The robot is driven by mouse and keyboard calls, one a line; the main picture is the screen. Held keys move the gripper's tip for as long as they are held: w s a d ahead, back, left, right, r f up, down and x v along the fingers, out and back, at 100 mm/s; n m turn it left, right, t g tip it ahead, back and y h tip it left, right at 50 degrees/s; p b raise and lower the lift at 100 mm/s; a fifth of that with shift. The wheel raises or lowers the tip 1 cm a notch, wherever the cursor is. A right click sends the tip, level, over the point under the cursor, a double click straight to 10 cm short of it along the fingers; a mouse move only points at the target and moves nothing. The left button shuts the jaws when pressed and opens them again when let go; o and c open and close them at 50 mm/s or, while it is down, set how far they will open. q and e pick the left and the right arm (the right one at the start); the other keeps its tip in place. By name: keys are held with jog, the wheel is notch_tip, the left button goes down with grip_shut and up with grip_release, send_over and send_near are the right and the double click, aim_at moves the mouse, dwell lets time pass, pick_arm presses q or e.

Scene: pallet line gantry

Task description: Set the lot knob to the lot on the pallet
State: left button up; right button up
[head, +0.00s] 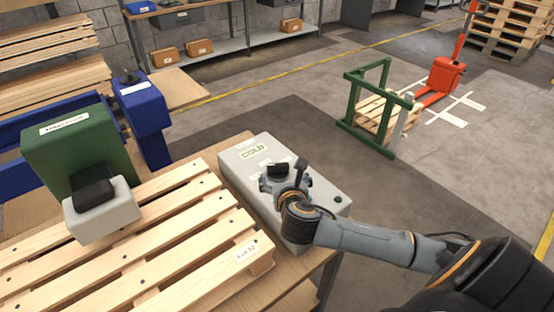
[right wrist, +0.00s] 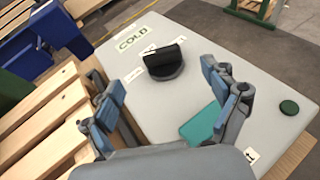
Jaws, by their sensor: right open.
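The lot knob, black with a raised bar, sits on the grey panel box (head: 326,183). The knob (head: 278,169) also shows in the right wrist view (right wrist: 166,62), its bar lying nearly crosswise. Small white labels (right wrist: 147,50) stand around it, too small to read surely. The wooden pallet (head: 190,262) carries a white tag (head: 246,250) starting "Lot"; its number looks like 12 or 52. My right gripper (right wrist: 165,95) is open and empty above the panel, its fingers short of the knob and apart from it. My left gripper is out of view.
The panel has a "COLD" plate (right wrist: 132,38), a green button (right wrist: 289,107) and a teal patch (right wrist: 203,122). A green unit (head: 80,145) with a grey block (head: 100,215) stands over the pallet at left. A blue post (head: 145,110) is behind.

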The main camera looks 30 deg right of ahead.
aim_at(278, 164)
jog(key=x, duration=0.5)
jog(key=shift+w+d+f, duration=0.1)
jog(key=shift+w, duration=0.1)
jog(key=x, duration=0.3)
jog(key=shift+w+f, duration=0.15)
jog(key=shift+w+d+f, duration=0.2)
jog(key=shift+w+d, duration=0.05)
jog(key=shift+w, duration=0.35)
jog(key=shift+w+f, duration=0.1)
jog(key=shift+w, duration=0.05)
jog(key=shift+w+d, duration=0.1)
jog(key=shift+f, duration=0.1)
jog(key=shift+c, duration=0.6)
jog(key=c, duration=0.7)
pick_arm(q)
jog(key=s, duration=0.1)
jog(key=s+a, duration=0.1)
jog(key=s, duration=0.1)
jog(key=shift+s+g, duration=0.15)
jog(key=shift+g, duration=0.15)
pick_arm(e)
jog(key=c, duration=0.3)
